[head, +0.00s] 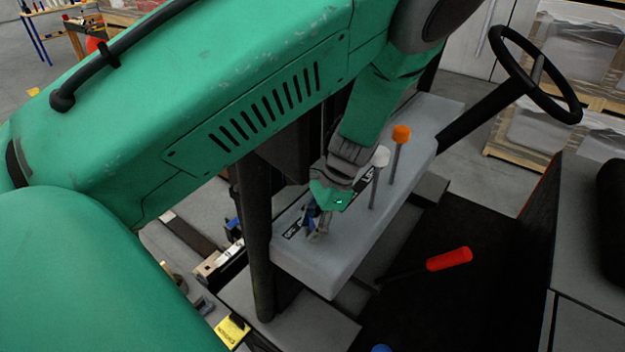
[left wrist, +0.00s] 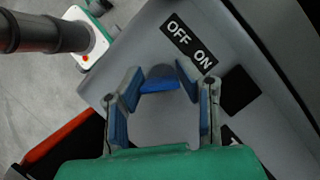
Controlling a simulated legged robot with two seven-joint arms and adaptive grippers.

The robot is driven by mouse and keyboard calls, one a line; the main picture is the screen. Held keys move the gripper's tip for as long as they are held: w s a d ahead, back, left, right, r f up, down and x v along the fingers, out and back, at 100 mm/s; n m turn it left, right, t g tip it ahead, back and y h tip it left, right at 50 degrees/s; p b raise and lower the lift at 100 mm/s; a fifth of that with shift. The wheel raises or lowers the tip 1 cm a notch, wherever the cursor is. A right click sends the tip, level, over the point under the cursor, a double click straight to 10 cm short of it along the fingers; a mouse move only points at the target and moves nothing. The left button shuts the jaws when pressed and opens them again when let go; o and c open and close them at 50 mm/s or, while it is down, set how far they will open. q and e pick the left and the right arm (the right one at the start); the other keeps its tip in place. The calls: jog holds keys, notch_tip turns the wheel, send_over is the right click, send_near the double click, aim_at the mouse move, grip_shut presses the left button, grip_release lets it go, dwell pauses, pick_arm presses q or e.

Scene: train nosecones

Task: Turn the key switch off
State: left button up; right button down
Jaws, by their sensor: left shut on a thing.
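The key switch sits on the grey console (head: 340,258) and shows as a blue key (left wrist: 157,88) in the left wrist view. A black label (left wrist: 190,42) reading OFF and ON lies just beyond it. My left gripper (head: 318,228) reaches down to the near end of the console. In the left wrist view, my left gripper (left wrist: 163,92) has its blue-padded fingers on either side of the key, shut on it. In the head view the gripper mostly hides the key. Which way the key is turned is unclear. My right gripper is not in view.
An orange-knobbed lever (head: 401,134) and a white-knobbed lever (head: 380,157) stand on the console behind the gripper. A black steering wheel (head: 535,75) is at upper right. A red-handled lever (head: 449,259) is at lower right. A dark post (head: 258,240) stands left of the console.

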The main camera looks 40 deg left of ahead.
pick_arm(q)
jog(key=n, duration=0.1)
jog(key=n+h, duration=0.1)
jog(key=n, duration=0.1)
jog(key=shift+w+r+n, duration=0.15)
jog(key=shift+w+n, duration=0.15)
jog(key=shift+n+h, duration=0.7)
jog(key=shift+n, duration=0.8)
jog(key=o, duration=1)
jog(key=shift+o, duration=0.7)
jog(key=v, duration=0.7)
jog(key=shift+w, duration=0.3)
jog(key=shift+s, duration=0.1)
